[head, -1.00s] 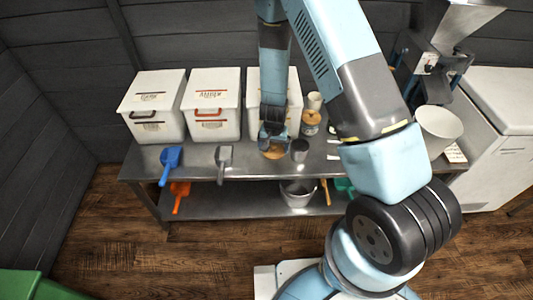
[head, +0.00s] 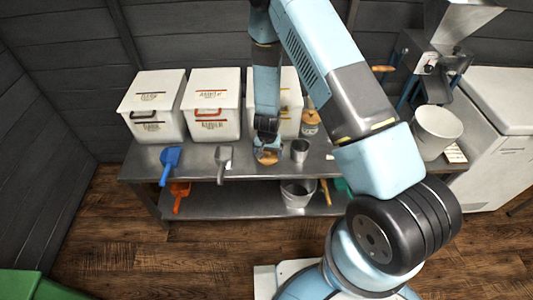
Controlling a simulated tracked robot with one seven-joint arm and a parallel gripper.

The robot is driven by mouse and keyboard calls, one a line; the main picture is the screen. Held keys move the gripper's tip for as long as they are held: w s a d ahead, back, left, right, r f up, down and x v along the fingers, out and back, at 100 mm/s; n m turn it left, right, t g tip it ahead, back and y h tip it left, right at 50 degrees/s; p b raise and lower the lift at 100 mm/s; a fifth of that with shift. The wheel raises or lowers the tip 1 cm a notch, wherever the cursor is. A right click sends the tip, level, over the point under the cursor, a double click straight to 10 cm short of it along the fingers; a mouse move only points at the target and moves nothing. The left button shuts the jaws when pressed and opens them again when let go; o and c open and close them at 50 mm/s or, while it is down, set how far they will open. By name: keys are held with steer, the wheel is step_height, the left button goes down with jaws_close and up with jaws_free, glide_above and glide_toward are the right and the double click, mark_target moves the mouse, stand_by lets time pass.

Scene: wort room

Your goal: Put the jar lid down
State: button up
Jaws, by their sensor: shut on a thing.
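The jar lid (head: 268,157) is a round, orange-brown disc, seen in the head view over the front middle of the steel table. My gripper (head: 267,150) points down and is shut on the lid, with its fingers at the lid's sides. I cannot tell whether the lid touches the table top or hangs just above it. A jar with amber contents and a label (head: 310,123) stands farther back on the table, to the right of my gripper. My arm passes close to it.
A metal cup (head: 300,150) stands just right of the lid. A metal scoop (head: 223,160) and a blue scoop (head: 170,163) lie to the left. White bins (head: 212,105) line the back. A white bucket (head: 437,132) stands at the right.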

steer(key=o, duration=0.7)
step_height(320, 180, up, 12)
steer(key=s+f, duration=0.1)
step_height(320, 180, up, 17)
steer(key=y, duration=0.2)
glide_above(267, 159)
steer(key=d, duration=0.2)
steer(key=s+d+r+n+t, duration=0.1)
steer(key=s+d+r, duration=0.1)
steer(key=r, duration=0.5)
steer(key=s+d+r+t, duration=0.1)
steer(key=s+d+r, duration=0.15)
steer(key=r, duration=0.35)
steer(key=s+d+r, duration=0.4)
steer(key=s+r, duration=0.1)
steer(key=s, duration=0.1)
steer(key=s+d+r+n+t+h, duration=0.1)
steer(key=s+d+r, duration=0.3)
steer(key=s+r, duration=0.2)
steer(key=s+d+r+t, duration=0.1)
steer(key=s+d+r, duration=0.3)
steer(key=s+r, duration=0.2)
steer(key=shift+s+n+h, duration=0.3)
steer(key=shift+s, duration=0.6)
